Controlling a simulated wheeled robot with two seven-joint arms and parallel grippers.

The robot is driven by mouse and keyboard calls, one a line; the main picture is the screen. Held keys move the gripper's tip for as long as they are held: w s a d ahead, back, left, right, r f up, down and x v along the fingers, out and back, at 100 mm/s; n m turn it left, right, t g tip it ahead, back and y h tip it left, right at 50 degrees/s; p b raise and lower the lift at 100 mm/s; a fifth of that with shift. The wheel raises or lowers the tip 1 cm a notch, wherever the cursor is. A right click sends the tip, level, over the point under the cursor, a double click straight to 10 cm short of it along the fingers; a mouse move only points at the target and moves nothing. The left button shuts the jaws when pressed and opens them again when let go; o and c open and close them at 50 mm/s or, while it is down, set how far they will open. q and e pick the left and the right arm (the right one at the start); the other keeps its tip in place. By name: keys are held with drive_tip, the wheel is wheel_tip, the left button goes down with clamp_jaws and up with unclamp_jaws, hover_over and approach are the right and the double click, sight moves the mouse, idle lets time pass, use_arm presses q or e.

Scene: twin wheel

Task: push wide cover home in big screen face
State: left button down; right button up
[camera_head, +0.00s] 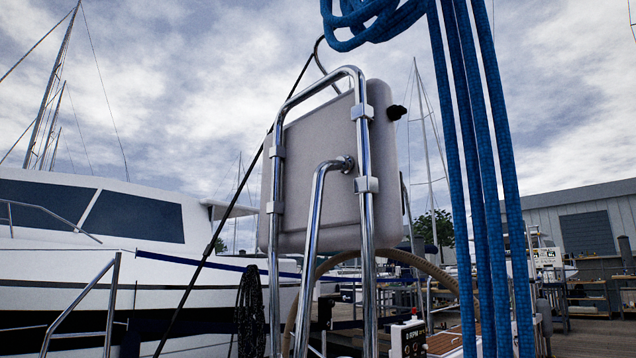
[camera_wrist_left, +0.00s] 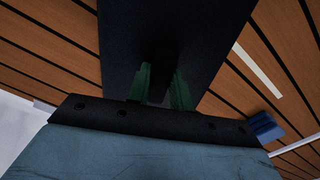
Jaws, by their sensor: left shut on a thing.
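In the left wrist view, my left gripper (camera_wrist_left: 163,84) has green fingers shut on a dark tab or handle. A broad flat black panel (camera_wrist_left: 125,40), which looks like the wide cover, lies just beyond the fingertips. The join between tab and panel is too dark to make out. In the head view, a pale grey housing (camera_head: 315,190) is clamped to a chrome tube frame (camera_head: 362,130). I see a side with clamps and a black knob; no screen face or cover opening shows. Neither gripper shows in the head view, and my right gripper is in no view.
Blue ropes (camera_head: 476,180) hang right of the housing. A chrome rail (camera_head: 80,300) and a white boat (camera_head: 80,240) are at the left. A small box with a red button (camera_head: 408,338) is low down. Striped wooden planking (camera_wrist_left: 60,30) lies below my left gripper.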

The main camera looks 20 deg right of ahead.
use_arm(q)
drive_tip(key=shift+r+p, duration=1.75)
drive_tip(key=shift+p, duration=0.25)
